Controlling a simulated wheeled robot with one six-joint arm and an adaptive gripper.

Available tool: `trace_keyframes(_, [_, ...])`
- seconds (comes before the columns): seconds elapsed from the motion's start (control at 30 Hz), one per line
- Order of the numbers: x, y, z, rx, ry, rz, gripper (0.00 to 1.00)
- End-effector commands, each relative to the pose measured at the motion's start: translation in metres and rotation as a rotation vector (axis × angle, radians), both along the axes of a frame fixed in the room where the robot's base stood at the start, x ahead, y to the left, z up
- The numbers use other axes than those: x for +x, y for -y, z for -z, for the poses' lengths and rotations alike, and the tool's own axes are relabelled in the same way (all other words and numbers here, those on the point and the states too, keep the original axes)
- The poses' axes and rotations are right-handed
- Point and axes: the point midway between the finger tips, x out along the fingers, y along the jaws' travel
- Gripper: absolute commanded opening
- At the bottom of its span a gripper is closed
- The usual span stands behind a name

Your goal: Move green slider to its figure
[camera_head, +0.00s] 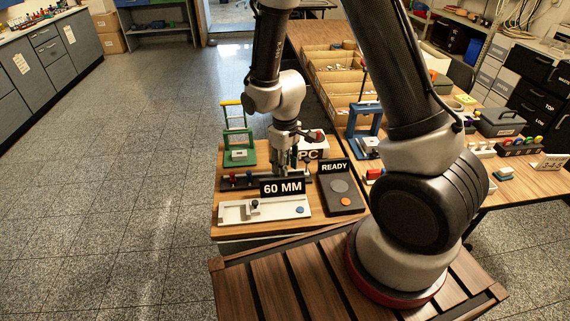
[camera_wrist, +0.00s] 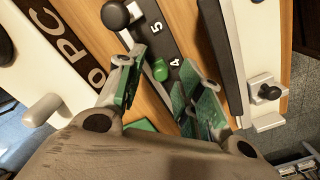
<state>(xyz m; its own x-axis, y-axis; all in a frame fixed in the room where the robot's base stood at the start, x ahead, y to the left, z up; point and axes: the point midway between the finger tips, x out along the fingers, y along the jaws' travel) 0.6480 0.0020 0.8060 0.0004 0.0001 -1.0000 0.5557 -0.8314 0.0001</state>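The green slider (camera_wrist: 160,70) is a small green knob on a dark strip (camera_wrist: 152,30) with white figures, in the wrist view. The figures 5 and 4 show on the strip close to it. My gripper (camera_wrist: 163,82) is open, with one green-padded finger on each side of the slider; I cannot tell whether either touches it. In the head view my gripper (camera_head: 284,168) points down over the dark strip (camera_head: 225,184) on the wooden board. The green slider cannot be made out there, behind my gripper and the 60 MM sign.
The 60 MM sign (camera_head: 283,187) stands in front of the strip. A white track (camera_head: 275,212) with a dark knob lies nearer. A READY pad (camera_head: 340,192) is to the right. A green frame (camera_head: 238,135) and a blue frame (camera_head: 366,120) stand behind.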

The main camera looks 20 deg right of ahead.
Motion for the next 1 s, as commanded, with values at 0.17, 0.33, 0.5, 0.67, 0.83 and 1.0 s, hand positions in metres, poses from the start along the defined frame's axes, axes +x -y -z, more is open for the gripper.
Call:
trace_keyframes(0.17, [0.000, 0.000, 0.000, 0.000, 0.000, 0.000, 0.36])
trace_keyframes(0.33, [0.001, 0.000, -0.012, 0.001, 0.003, 0.000, 0.36])
trace_keyframes(0.5, [0.002, -0.001, -0.047, 0.003, 0.006, 0.000, 0.36])
trace_keyframes(0.67, [0.001, 0.000, -0.083, 0.002, 0.005, 0.000, 0.36])
trace_keyframes(0.83, [0.001, 0.000, -0.109, 0.001, 0.003, 0.000, 0.36])
trace_keyframes(1.0, [0.000, 0.000, -0.119, 0.000, 0.000, 0.000, 0.36])
